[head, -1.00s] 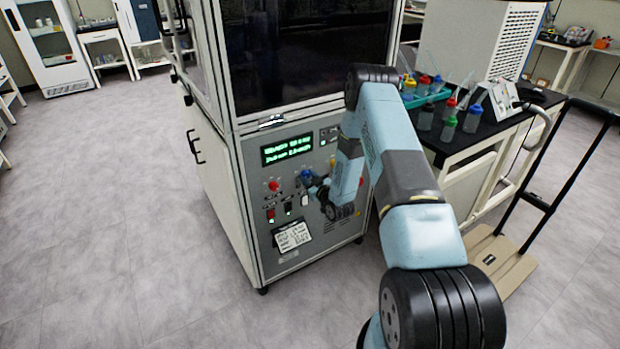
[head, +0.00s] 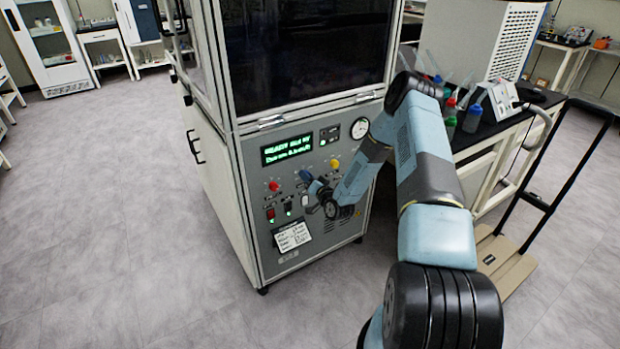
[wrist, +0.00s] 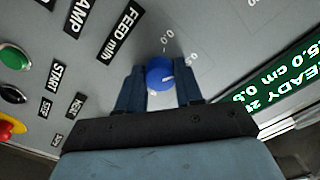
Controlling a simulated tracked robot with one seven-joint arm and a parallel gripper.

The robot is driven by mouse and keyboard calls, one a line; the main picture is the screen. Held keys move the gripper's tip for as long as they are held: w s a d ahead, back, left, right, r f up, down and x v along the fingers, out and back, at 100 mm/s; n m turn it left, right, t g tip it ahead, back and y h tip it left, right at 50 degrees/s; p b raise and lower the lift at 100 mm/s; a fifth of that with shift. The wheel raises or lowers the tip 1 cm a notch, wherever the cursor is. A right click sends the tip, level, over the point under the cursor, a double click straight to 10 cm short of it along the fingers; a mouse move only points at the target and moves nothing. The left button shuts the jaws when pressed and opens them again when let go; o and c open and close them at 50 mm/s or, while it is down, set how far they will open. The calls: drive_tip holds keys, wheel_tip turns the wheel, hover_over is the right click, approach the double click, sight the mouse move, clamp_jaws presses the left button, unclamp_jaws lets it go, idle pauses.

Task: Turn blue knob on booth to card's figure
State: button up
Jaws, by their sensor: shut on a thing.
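The booth (head: 345,215) stands in the middle of the head view, with a grey control panel on its front. The blue knob (wrist: 160,74) is near the middle of the wrist view, with a white pointer mark on its right side. It also shows on the panel in the head view (head: 305,176). My gripper (wrist: 158,90) is shut on the blue knob, one finger on each side. The card (head: 293,236) is fixed low on the panel; its writing is too small to read. The green display (head: 287,150) is lit above the knobs.
A red knob (head: 274,186) and a yellow knob (head: 334,164) flank the blue one. A round gauge (head: 360,128) sits at the panel's upper right. A black-topped bench (head: 490,135) with bottles and a flat trolley (head: 502,262) stand to the right. The floor at left is clear.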

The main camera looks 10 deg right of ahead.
drive_tip(key=m, duration=1.2)
drive_tip(key=shift+d+f, duration=0.15)
drive_tip(key=shift+d, duration=0.2)
idle(0.4)
drive_tip(key=o, duration=0.7)
drive_tip(key=shift+a, duration=0.1)
drive_tip(key=o, duration=0.3)
drive_tip(key=shift+a, duration=0.1)
drive_tip(key=shift+o, duration=0.2)
drive_tip(key=v, duration=1.3)
drive_tip(key=shift+s, duration=0.35)
